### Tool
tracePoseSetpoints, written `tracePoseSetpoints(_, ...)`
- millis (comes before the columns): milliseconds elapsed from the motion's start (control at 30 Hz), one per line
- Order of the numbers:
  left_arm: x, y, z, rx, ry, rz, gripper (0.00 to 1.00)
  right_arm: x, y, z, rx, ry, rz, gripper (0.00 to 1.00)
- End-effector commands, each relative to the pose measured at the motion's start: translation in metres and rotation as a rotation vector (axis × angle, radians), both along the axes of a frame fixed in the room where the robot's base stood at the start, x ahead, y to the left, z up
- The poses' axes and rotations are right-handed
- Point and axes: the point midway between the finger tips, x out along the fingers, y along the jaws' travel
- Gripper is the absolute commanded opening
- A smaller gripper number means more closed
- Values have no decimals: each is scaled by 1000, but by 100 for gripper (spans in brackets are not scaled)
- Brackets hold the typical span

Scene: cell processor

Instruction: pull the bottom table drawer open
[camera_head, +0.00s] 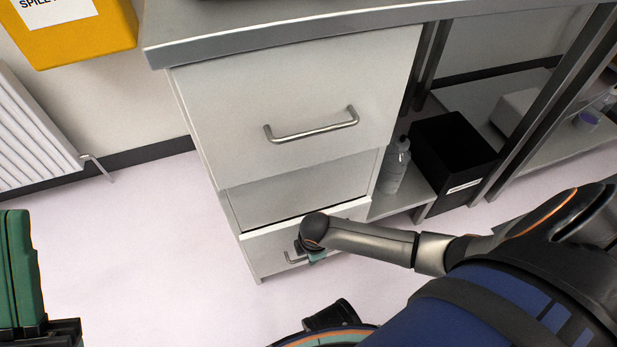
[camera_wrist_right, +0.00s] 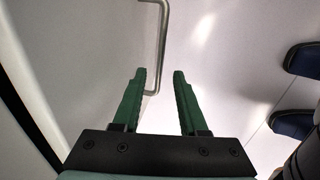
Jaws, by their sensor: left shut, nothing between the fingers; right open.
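The bottom drawer (camera_head: 262,250) is a light front low on the cabinet, with a thin dark gap along its top edge. Its metal handle (camera_head: 292,260) is partly hidden by my right arm. My right gripper (camera_head: 316,257) is at this handle, mostly hidden by the wrist in the head view. In the right wrist view, my right gripper (camera_wrist_right: 159,72) has its green fingers apart, and the handle bar (camera_wrist_right: 163,40) runs down between the fingertips in the picture. I cannot tell whether they touch. My left gripper (camera_head: 20,270) is shut and empty at the lower left, away from the cabinet.
An upper drawer (camera_head: 300,90) with a metal handle (camera_head: 312,131) is above, under the grey tabletop (camera_head: 270,38). A bottle (camera_head: 394,165) and a black bin (camera_head: 452,150) stand on a low shelf at right. Floor in front and left is clear.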

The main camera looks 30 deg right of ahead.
Motion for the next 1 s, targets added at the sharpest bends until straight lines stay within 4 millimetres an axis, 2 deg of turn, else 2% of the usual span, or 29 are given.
tracePoseSetpoints(33,0,-1,-11,3,2,2,0,2,0,-13,0,0,-1,42)
tracePoseSetpoints(200,1,-2,-21,16,5,7,0,5,-1,-27,1,-1,0,42)
tracePoseSetpoints(600,2,-3,-24,22,9,9,0,6,-1,-30,1,-1,0,42)
tracePoseSetpoints(900,1,-3,-24,18,9,10,0,6,-1,-30,1,-1,0,8)
tracePoseSetpoints(1000,1,-3,-23,17,9,10,0,6,-1,-30,1,-1,0,0)
